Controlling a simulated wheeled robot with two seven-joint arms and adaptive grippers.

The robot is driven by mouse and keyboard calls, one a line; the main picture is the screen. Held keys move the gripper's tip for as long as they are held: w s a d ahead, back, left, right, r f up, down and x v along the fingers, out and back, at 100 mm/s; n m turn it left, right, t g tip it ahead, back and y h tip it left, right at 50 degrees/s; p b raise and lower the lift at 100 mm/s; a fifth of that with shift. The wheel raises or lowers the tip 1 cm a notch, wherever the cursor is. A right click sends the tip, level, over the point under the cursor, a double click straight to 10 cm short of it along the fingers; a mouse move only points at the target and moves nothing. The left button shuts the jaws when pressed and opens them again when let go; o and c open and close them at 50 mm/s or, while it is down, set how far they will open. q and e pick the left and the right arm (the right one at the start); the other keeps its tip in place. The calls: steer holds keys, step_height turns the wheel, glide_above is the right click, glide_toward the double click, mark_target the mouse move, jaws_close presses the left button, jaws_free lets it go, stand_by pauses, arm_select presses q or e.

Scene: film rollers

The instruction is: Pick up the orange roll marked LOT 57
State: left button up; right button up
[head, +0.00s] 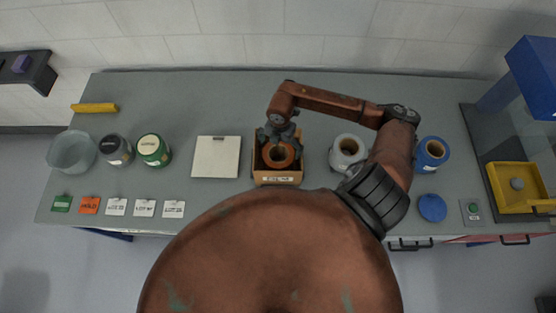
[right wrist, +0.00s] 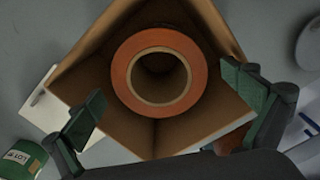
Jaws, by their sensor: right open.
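An orange roll (head: 278,155) stands on end in a small open cardboard box (head: 278,181) at the middle of the bench. No LOT marking on the roll is readable. In the right wrist view the orange roll (right wrist: 184,94) shows its round top and hollow core, with the box walls (right wrist: 225,45) around it. My right gripper (head: 277,141) is over the box at the roll. In the right wrist view its two fingers (right wrist: 165,105) are spread wide, one on each side of the roll, with nothing between them gripped. My left gripper is not in view.
A white roll (head: 347,150) and a blue roll (head: 432,152) stand right of the box. A pale board (head: 216,157), a green roll (head: 154,150), a grey roll (head: 115,149) and a clear bowl (head: 71,151) are left. Several label cards line the front left edge.

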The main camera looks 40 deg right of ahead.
mark_target(270, 151)
steer(key=f, duration=0.2)
steer(key=f+p, duration=0.1)
steer(key=f, duration=0.1)
steer(key=a+f, duration=0.1)
steer(key=f, duration=0.1)
steer(key=shift+f+p, duration=0.25)
steer(key=shift+p, duration=0.1)
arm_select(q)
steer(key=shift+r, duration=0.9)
arm_select(e)
steer(key=shift+c, duration=0.4)
steer(key=shift+d+r, duration=0.1)
steer(key=c, duration=1.9)
